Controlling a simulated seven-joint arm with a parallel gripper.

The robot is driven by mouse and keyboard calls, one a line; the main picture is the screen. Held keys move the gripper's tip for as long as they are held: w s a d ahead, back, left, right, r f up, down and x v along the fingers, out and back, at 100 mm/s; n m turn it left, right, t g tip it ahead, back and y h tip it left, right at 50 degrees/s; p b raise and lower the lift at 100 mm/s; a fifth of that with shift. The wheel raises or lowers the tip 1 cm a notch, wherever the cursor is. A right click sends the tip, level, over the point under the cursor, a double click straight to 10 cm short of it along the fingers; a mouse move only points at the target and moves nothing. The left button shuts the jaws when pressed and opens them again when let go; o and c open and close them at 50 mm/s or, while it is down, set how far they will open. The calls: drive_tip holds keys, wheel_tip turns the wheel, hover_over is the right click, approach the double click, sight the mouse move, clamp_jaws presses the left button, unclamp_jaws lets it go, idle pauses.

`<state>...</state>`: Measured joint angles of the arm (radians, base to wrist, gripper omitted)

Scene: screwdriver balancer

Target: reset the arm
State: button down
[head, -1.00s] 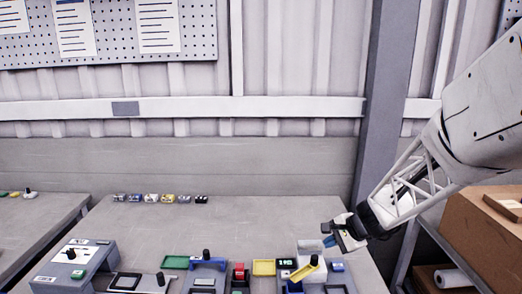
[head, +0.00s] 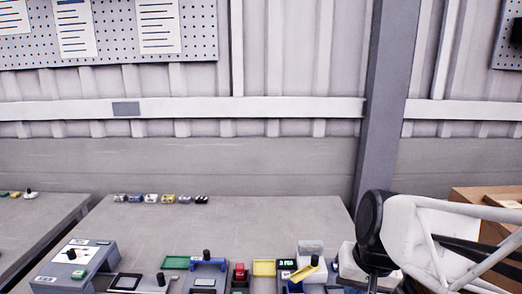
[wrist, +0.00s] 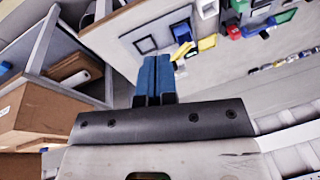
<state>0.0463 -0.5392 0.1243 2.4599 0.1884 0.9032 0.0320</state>
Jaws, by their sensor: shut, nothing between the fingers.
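My gripper (wrist: 155,80) shows in the wrist view with its two blue fingers pressed together and nothing between them. In the head view my arm is at the right, beside the right end of the table (head: 270,225); the fingertips cannot be made out there. In the wrist view the table (wrist: 225,75) lies beyond the fingers, tilted in the picture.
Along the table's front stand a green tray (head: 176,262), a blue stand (head: 208,266), a red block (head: 239,271), a yellow tray (head: 264,267) and a grey box (head: 75,262). Several small parts (head: 160,198) line the back. Cardboard boxes (wrist: 35,105) are on a shelf.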

drive_tip(key=shift+n+h, duration=0.9)
drive_tip(key=s, duration=0.1)
drive_tip(key=s+d, duration=0.1)
drive_tip(key=s, duration=0.1)
drive_tip(key=s+r, duration=0.1)
drive_tip(key=s, duration=0.1)
drive_tip(key=shift+s+d, duration=0.15)
drive_tip(key=shift+d, duration=0.05)
